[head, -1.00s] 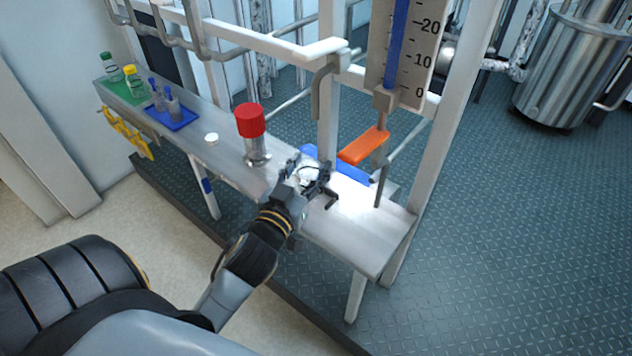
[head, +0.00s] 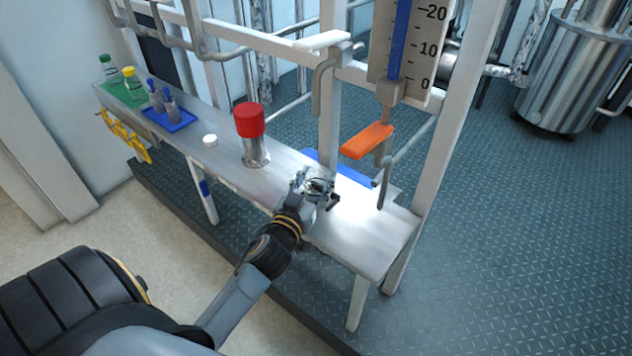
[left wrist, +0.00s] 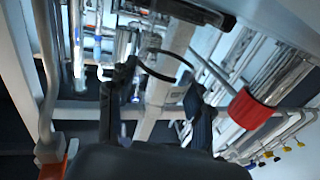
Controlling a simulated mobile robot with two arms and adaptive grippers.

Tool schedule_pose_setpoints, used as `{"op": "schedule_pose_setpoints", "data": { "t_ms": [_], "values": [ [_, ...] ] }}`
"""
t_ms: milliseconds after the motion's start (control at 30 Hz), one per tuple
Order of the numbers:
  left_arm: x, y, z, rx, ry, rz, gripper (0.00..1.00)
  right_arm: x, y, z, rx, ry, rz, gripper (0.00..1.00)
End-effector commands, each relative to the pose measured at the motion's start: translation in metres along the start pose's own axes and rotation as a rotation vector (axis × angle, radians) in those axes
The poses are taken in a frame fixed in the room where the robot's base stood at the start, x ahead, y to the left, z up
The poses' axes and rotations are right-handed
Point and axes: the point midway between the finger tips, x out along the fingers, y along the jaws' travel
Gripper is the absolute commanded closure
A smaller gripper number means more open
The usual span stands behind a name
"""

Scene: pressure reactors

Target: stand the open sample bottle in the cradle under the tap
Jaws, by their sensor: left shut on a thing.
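My left gripper (head: 317,193) is shut on the clear open sample bottle (head: 318,185) above the right part of the metal bench. The bottle's round mouth faces up, and its lower part is hidden by the fingers. A dark ring, likely its rim, shows between the fingers in the left wrist view (left wrist: 160,78). The tap with an orange handle (head: 367,140) is behind and to the right of the bottle, under the scale. A blue piece (head: 350,172) lies behind the gripper; I cannot tell the cradle clearly. My right gripper is not in view.
A cylinder with a red top (head: 250,120) stands left of the gripper. A white cap (head: 210,141) lies beyond it. A blue tray (head: 183,124) and capped bottles (head: 130,80) are at the far left. The bench's right end (head: 375,245) is clear. A bent pipe (head: 321,85) hangs behind.

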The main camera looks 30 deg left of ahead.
Motion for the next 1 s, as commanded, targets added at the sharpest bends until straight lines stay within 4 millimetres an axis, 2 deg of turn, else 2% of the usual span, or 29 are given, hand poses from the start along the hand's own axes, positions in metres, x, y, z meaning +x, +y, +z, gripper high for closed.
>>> {"op": "schedule_pose_setpoints", "data": {
  "t_ms": [400, 433, 533, 967, 1000],
  "values": [
    [0.0, -0.0001, 0.0025, 0.0, 0.0, 0.0, 0.84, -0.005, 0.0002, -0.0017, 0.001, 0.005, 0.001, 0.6],
    [-0.0001, -0.0002, 0.0029, 0.0, -0.001, -0.001, 0.47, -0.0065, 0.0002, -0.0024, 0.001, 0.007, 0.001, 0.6],
    [-0.0001, -0.0002, 0.0024, 0.001, 0.0, 0.0, 0.27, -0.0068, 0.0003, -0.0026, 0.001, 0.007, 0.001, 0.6],
    [-0.0001, -0.0002, -0.0013, 0.001, 0.0, 0.0, 0.27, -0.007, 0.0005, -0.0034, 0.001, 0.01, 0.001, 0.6],
    [-0.0059, 0.0001, 0.001, -0.001, -0.002, 0.0, 0.27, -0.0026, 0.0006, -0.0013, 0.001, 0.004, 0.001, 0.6]
  ]
}}
